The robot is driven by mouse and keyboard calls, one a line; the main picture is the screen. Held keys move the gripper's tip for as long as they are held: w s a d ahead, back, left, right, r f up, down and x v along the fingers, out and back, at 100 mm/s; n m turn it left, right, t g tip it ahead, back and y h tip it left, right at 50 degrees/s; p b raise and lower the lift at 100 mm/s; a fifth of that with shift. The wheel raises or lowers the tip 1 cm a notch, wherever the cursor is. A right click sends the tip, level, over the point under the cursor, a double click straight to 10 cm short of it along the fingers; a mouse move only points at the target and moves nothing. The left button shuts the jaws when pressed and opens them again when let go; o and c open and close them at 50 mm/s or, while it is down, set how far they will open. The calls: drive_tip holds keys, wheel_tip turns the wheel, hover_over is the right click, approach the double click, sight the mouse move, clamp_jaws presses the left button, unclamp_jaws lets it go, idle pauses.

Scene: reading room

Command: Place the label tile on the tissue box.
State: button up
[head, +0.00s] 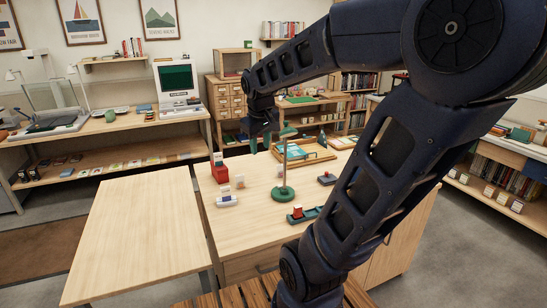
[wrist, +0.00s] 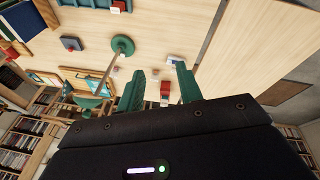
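My gripper (head: 261,143) is above the far part of the wooden table, its two green fingers apart with nothing visible between them. The spread fingers also show in the wrist view (wrist: 160,88). A red box (head: 220,173) with a white piece at its top, apparently the tissue box, stands at the table's left side. It shows in the wrist view (wrist: 165,88) between and beyond the fingers. A small pale upright piece (head: 240,182) stands just right of the red box and may be the label tile; its markings are too small to read.
A white and blue item (head: 227,200) lies in front of the red box. A green lamp (head: 284,193) with a thin pole stands mid-table. A green tray with a red piece (head: 304,214), a dark block (head: 327,179) and a wooden-framed tray (head: 304,152) are to the right. The left table (head: 140,235) is bare.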

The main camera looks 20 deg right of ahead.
drive_tip(key=s+m+t, duration=0.1)
drive_tip(key=s+m, duration=0.3)
drive_tip(key=s, duration=0.5)
drive_tip(key=shift+d+f+t+y, duration=0.25)
drive_tip(key=shift+d+t+y, duration=0.05)
drive_tip(key=shift+y, duration=0.1)
